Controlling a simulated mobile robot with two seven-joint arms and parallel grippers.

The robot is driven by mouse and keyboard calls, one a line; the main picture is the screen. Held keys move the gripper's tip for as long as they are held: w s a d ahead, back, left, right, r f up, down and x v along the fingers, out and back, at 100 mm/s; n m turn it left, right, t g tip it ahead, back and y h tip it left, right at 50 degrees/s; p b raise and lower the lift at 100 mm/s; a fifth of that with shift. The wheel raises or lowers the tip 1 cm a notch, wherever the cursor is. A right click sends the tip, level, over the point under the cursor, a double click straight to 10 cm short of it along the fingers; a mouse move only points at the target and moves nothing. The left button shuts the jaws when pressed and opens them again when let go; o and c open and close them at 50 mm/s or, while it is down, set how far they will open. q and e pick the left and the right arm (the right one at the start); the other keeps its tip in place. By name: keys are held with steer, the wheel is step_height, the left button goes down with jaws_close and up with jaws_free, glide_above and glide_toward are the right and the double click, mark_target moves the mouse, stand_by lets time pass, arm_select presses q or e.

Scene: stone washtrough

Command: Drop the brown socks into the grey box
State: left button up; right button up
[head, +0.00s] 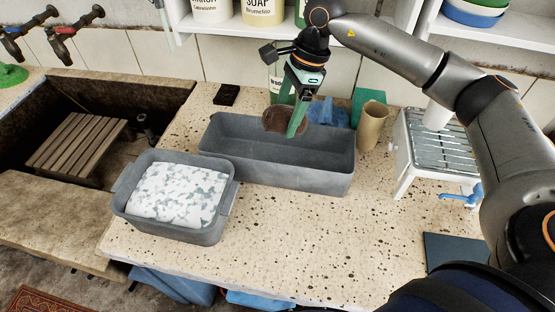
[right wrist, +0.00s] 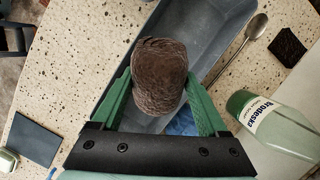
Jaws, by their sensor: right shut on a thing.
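The brown socks (head: 284,121) are a rounded brown bundle. My right gripper (head: 296,118) is shut on them and holds them over the back part of the grey box. In the right wrist view, the socks (right wrist: 159,76) sit between the two green fingers. The grey box (head: 318,178) is a long open trough on the speckled counter; the inside that shows is empty. It also shows behind the socks in the right wrist view (right wrist: 209,30). My left gripper is in neither view.
A grey tub (head: 170,229) with foamy water stands left of the box. A brown cup (head: 372,126), a blue cloth (head: 322,112) and a metal rack (head: 436,155) are behind and right. A green bottle (right wrist: 275,122) and a spoon (right wrist: 240,45) lie near the box.

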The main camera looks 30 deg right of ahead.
steer(key=shift+f, duration=0.75)
steer(key=o, duration=1.4)
steer(key=shift+o, duration=0.2)
steer(key=v, duration=1.2)
steer(key=shift+r, duration=0.3)
